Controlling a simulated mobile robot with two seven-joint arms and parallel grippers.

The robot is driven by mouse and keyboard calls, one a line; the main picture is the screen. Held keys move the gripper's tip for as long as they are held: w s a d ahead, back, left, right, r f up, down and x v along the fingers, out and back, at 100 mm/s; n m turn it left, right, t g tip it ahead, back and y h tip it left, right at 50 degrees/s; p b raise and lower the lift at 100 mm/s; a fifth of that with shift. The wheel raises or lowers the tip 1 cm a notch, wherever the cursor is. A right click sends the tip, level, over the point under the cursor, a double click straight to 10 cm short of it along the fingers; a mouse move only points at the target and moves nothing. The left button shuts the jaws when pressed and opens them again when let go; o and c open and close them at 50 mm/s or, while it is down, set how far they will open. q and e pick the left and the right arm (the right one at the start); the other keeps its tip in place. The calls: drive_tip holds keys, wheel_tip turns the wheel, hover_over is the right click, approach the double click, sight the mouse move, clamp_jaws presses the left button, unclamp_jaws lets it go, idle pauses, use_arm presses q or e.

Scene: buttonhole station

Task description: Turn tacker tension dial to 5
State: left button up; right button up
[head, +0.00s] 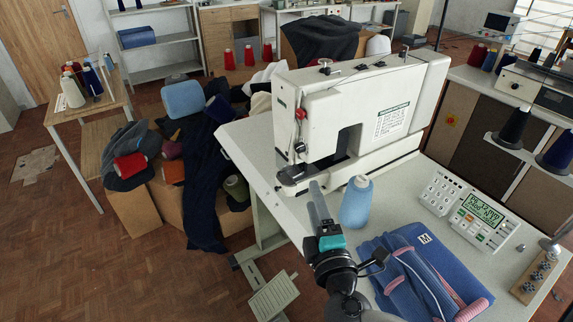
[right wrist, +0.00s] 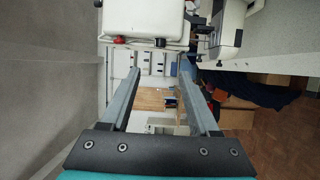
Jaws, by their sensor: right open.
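The white buttonhole tacker (head: 350,105) stands on the pale worktable, and its head also shows rotated in the right wrist view (right wrist: 145,18). A red knob (head: 300,114) sits on its front end, with small dark and metal knobs (head: 325,66) on top. I cannot tell which of these is the tension dial, and no dial numbers are legible. My right gripper (head: 316,188) is in front of the machine's sewing end, apart from the knobs. In the right wrist view its fingers (right wrist: 159,72) are spread with nothing between them. My left gripper is out of view.
A light blue thread cone (head: 356,203) stands right beside my right gripper. Folded blue garments (head: 425,275) lie at the table's front, with a keypad and green display (head: 478,218) to their right. A dark cloth heap (head: 205,185) lies left of the table.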

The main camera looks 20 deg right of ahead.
sight(298, 151)
drive_tip(key=p+x, duration=0.1)
drive_tip(key=x, duration=1.4)
drive_tip(key=shift+w+f, duration=0.1)
clamp_jaws()
idle(0.3)
